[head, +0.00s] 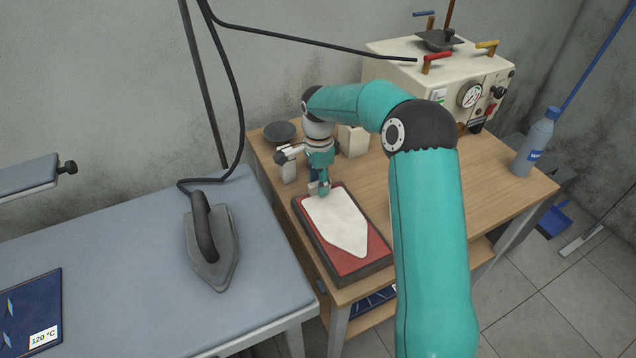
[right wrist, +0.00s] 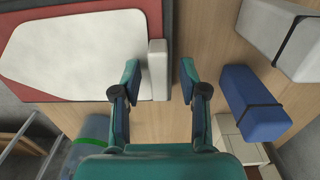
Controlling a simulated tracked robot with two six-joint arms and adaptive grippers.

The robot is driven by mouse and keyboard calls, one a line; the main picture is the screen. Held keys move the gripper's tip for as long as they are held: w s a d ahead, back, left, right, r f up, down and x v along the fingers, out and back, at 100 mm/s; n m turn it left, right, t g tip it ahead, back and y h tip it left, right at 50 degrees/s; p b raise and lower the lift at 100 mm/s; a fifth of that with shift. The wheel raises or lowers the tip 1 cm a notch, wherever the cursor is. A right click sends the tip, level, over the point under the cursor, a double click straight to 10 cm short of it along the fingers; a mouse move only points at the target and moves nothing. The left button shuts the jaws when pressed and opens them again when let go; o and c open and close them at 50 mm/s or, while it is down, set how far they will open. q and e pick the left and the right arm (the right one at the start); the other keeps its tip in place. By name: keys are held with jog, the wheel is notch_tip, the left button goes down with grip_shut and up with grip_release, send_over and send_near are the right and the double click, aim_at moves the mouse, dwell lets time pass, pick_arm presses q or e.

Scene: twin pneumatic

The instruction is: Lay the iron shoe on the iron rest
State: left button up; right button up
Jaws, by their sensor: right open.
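The iron shoe (head: 338,222) is a white, iron-shaped plate with a pale upright tab (right wrist: 158,70) at its blunt end. It lies flat on the iron rest (head: 360,264), a red pad in a dark frame on the wooden table. Its pointed end faces the front right in the head view. The rest's red pad also shows in the right wrist view (right wrist: 158,14). My right gripper (head: 321,190) is at the shoe's blunt end. In the right wrist view its fingers (right wrist: 160,80) are open, one on each side of the tab, with visible gaps. My left gripper is not in view.
A grey iron (head: 212,245) stands on the ironing board (head: 130,280) at left. A cream steam generator (head: 440,78) is at the table's back, a bottle (head: 535,143) at right. A blue strapped block (right wrist: 252,103) and a grey one (right wrist: 285,40) lie near the gripper.

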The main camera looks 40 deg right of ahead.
notch_tip(320, 180, up, 12)
jog(key=shift+f, duration=0.25)
jog(key=shift+f, duration=0.1)
dwell(0.5)
